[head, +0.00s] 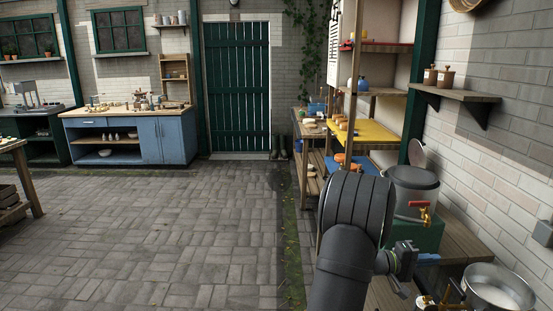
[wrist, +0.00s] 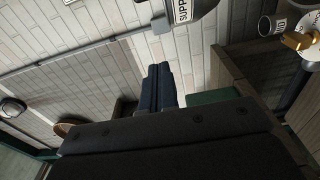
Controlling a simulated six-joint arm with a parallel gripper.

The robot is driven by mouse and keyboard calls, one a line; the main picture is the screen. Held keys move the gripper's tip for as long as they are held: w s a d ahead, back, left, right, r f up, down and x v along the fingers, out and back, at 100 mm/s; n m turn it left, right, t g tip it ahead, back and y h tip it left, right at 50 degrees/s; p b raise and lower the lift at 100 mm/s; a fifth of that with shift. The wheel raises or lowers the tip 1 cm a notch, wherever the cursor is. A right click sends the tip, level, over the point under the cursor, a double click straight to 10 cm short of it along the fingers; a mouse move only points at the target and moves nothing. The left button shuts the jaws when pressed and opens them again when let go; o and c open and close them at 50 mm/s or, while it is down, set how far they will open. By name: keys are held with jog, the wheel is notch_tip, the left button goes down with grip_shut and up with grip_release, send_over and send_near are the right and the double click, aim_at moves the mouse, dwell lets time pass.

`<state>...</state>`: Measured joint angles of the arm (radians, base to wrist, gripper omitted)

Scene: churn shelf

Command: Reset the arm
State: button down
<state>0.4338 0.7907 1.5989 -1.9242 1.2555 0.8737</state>
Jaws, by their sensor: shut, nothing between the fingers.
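My gripper (head: 430,259) shows at the lower right of the head view, pointing right, with blue fingers. It is in front of the wooden bench at the right wall, below the grey pot. In the wrist view, my gripper (wrist: 160,80) has its two dark blue fingers close together with nothing between them. My dark arm fills the lower middle of the head view and hides part of the shelf and bench behind it.
A grey pot (head: 413,190) with a red-handled brass tap stands near my gripper. A steel pot (head: 497,288) is at the lower right. A wooden shelf rack (head: 346,105) stands behind my arm. The paved floor (head: 160,230) to the left is clear.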

jog(key=s+a, duration=0.1)
jog(key=a, duration=0.7)
jog(key=s+d+f+m+g, duration=0.1)
jog(key=s+d+f+m, duration=0.1)
jog(key=s, duration=0.4)
jog(key=s+d+f+m+g, duration=0.1)
jog(key=s+d+f, duration=0.1)
jog(key=s, duration=0.5)
jog(key=shift+m+g, duration=0.3)
jog(key=shift+s+d+r, duration=0.1)
jog(key=shift+d+r, duration=0.1)
jog(key=shift+d, duration=1.2)
jog(key=shift+d+r, duration=0.2)
jog(key=shift+d, duration=1.15)
